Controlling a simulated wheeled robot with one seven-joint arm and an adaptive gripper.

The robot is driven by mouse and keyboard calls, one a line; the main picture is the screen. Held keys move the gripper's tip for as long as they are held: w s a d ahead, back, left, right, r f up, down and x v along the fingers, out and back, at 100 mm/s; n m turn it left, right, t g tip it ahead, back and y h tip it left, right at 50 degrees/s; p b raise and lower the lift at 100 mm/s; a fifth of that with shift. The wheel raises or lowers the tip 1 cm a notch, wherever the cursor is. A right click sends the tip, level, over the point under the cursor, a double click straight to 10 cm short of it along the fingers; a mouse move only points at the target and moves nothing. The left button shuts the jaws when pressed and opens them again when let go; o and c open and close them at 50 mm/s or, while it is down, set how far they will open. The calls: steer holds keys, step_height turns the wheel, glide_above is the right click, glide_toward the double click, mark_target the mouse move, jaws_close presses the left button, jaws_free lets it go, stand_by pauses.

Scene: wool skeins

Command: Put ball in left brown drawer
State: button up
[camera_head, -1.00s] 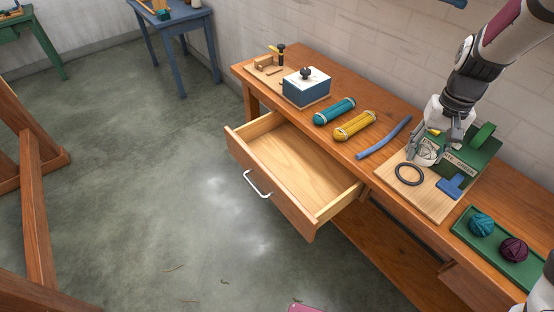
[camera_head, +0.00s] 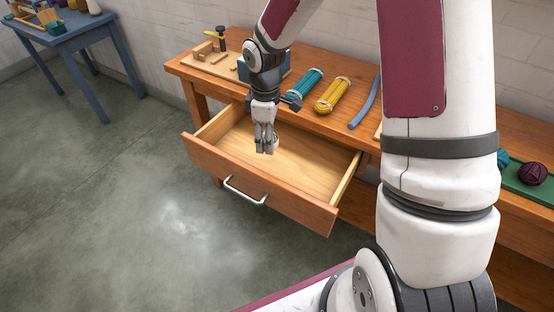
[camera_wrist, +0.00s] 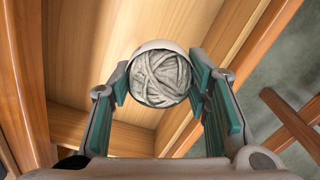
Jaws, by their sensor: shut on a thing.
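A grey-white wool ball (camera_wrist: 160,78) sits between the two green-padded fingers of my gripper (camera_wrist: 162,85) in the wrist view. My gripper (camera_head: 266,146) is shut on it and points down over the open brown drawer (camera_head: 262,205) at the left of the workbench. In the head view the ball is mostly hidden by the fingers. The drawer is pulled out, with a bare pale wood bottom and a silver handle (camera_head: 245,190). In the wrist view the drawer's pale inside (camera_wrist: 100,60) lies beyond the ball.
A teal skein (camera_head: 305,84), a yellow skein (camera_head: 332,94) and a blue strip (camera_head: 365,103) lie on the workbench top. A dark purple ball (camera_head: 532,173) sits in a green tray (camera_head: 545,194) at the right. My arm hides much of the bench's right side.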

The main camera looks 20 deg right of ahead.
mark_target(269, 170)
step_height(269, 170, down, 10)
steer(key=shift+d+f+b, duration=0.1)
steer(key=shift+d+b, duration=0.05)
steer(key=shift+b, duration=0.95)
steer(key=shift+f, duration=0.1)
steer(key=o, duration=1.1)
steer(key=shift+o, duration=0.2)
